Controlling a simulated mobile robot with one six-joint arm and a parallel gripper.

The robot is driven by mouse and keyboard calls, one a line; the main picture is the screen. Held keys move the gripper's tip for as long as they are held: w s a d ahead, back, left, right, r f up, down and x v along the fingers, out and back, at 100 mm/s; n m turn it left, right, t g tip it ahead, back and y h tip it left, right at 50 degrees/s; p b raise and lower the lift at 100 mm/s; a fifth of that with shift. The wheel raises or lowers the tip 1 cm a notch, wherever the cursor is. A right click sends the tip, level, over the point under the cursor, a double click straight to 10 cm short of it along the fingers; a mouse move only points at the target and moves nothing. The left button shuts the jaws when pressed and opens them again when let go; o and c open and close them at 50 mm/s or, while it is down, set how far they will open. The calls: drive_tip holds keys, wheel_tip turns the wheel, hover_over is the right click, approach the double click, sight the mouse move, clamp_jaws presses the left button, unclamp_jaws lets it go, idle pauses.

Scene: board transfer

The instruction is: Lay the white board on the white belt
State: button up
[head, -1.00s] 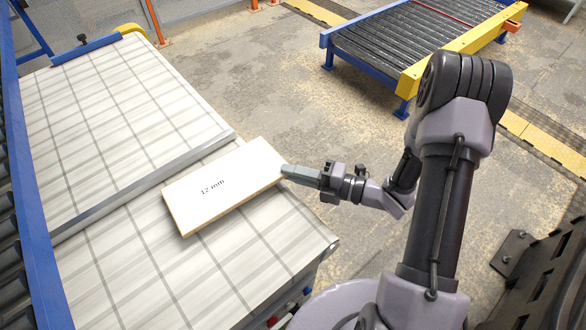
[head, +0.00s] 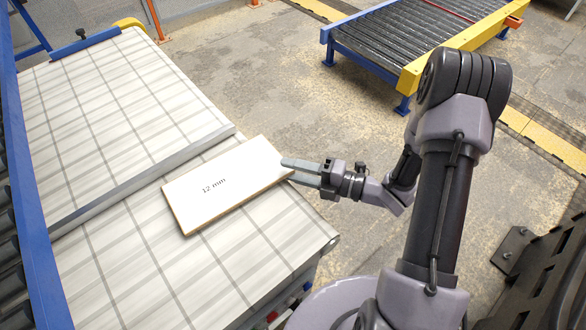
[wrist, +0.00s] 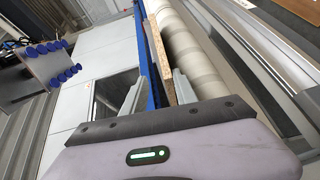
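The white board (head: 225,190), marked "12 mm", lies flat on the near section of the white belt (head: 265,245). Its right end reaches slightly past the belt's right side edge. My gripper (head: 287,171) is at that end with its two fingers spread apart. In the wrist view the board (wrist: 166,72) shows edge-on as a thin tan strip between the open fingers, with a gap to the fingers. The board's underside is hidden.
A metal bar (head: 150,180) crosses the belt beyond the board. A blue rail (head: 35,240) runs along the left. A roller conveyor (head: 410,40) with a yellow end beam stands at the back right. Open floor (head: 290,100) lies between the belt and it.

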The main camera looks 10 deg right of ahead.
idle(0.3)
drive_tip(key=g+h+p, duration=0.1)
drive_tip(key=h+p, duration=0.1)
drive_tip(key=p, duration=0.1)
drive_tip(key=r+g+h+p, duration=0.1)
drive_tip(key=h+p, duration=0.1)
drive_tip(key=p, duration=0.2)
drive_tip(key=shift+s+d+r, duration=0.1)
drive_tip(key=shift+d+r, duration=0.05)
drive_tip(key=shift+d, duration=0.05)
drive_tip(key=g+h+p, duration=0.1)
drive_tip(key=p, duration=0.1)
drive_tip(key=g+h+p, duration=0.1)
drive_tip(key=h+p, duration=0.1)
drive_tip(key=p, duration=0.1)
drive_tip(key=g+h+p, duration=0.1)
drive_tip(key=h+p, duration=0.1)
drive_tip(key=shift+s+d+r+p, duration=0.15)
drive_tip(key=shift+d+r+p, duration=0.1)
drive_tip(key=shift+p, duration=0.05)
drive_tip(key=shift+d+f+h+p, duration=0.1)
drive_tip(key=shift+f+h+p, duration=0.15)
drive_tip(key=shift+h+p, duration=0.05)
drive_tip(key=d, duration=0.1)
drive_tip(key=s+d+r+p, duration=0.1)
drive_tip(key=shift+s+d+r, duration=0.2)
drive_tip(key=shift+s+d, duration=0.1)
drive_tip(key=shift+d, duration=0.05)
drive_tip(key=o, duration=0.6)
drive_tip(key=shift+c, duration=0.2)
